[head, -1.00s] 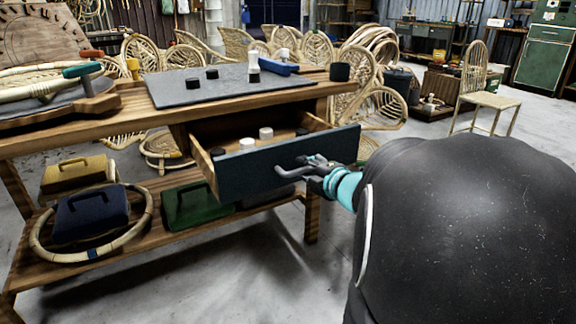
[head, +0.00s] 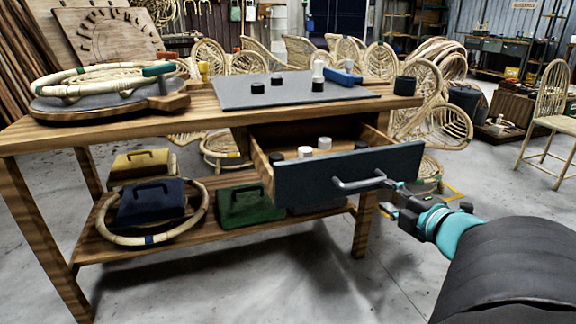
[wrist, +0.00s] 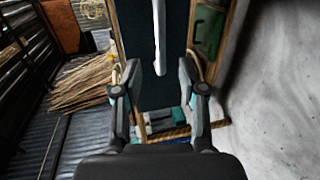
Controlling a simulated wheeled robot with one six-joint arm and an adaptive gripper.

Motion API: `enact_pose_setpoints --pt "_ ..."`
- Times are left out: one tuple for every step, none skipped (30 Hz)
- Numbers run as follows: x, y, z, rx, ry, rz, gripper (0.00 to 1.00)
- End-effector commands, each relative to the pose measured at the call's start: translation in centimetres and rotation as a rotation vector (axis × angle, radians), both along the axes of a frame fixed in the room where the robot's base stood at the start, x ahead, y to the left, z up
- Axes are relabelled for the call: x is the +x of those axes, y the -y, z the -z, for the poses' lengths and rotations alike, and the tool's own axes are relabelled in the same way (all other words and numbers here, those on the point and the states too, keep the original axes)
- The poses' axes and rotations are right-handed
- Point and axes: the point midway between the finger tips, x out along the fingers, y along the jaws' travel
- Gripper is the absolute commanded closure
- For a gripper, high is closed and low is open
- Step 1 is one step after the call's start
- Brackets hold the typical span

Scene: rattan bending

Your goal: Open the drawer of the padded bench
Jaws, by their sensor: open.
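The drawer (head: 350,171) of the wooden bench (head: 120,126) stands pulled out, with a dark front panel and a grey bar handle (head: 358,184). White and black cylinders (head: 305,152) show inside it. My gripper (head: 392,198) is just right of and below the handle, apart from it. In the wrist view my gripper (wrist: 154,88) is open, its two fingers spread with nothing between them. The drawer front (wrist: 140,40) and the handle (wrist: 160,38) show ahead of the fingers. A grey pad (head: 290,91) lies on the bench top.
Black pieces and a blue tool (head: 344,76) sit on the pad. Yellow, blue and green (head: 250,205) cases and a rattan ring (head: 140,241) lie on the lower shelf. Rattan chairs stand behind. The floor (head: 270,280) in front is clear.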

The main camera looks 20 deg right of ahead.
Motion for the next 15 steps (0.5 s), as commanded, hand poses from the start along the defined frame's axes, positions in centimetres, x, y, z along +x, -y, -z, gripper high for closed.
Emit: enact_pose_setpoints --pt "-0.6 0.2 -0.2 -0.002 0.001 0.005 0.59" --pt "-0.8 0.1 -0.2 -0.002 0.001 0.004 0.59" --pt "-1.1 0.1 -0.3 -0.001 0.000 0.003 0.59" --pt "-1.3 0.1 -0.3 0.000 0.000 0.003 0.59" --pt "-1.5 0.1 -0.3 0.000 0.000 0.003 0.59" --pt "-1.7 0.1 -0.3 0.001 -0.001 0.002 0.59" --pt "-1.8 0.1 -0.3 0.001 -0.001 0.001 0.59" --pt "-1.9 0.0 -0.3 0.001 -0.001 0.001 0.59" --pt "-2.0 0.0 -0.4 0.000 -0.001 0.000 0.59" --pt "-2.0 0.0 -0.4 0.000 -0.001 0.000 0.59" --pt "-2.0 0.0 -0.4 0.001 -0.001 0.000 0.59" --pt "-2.0 0.0 -0.4 0.001 -0.001 0.000 0.59" --pt "-2.0 0.0 -0.4 0.001 -0.001 0.000 0.59" --pt "-2.0 0.0 -0.4 0.001 -0.001 0.000 0.59" --pt "-2.0 0.0 -0.4 0.001 -0.001 0.000 0.59"
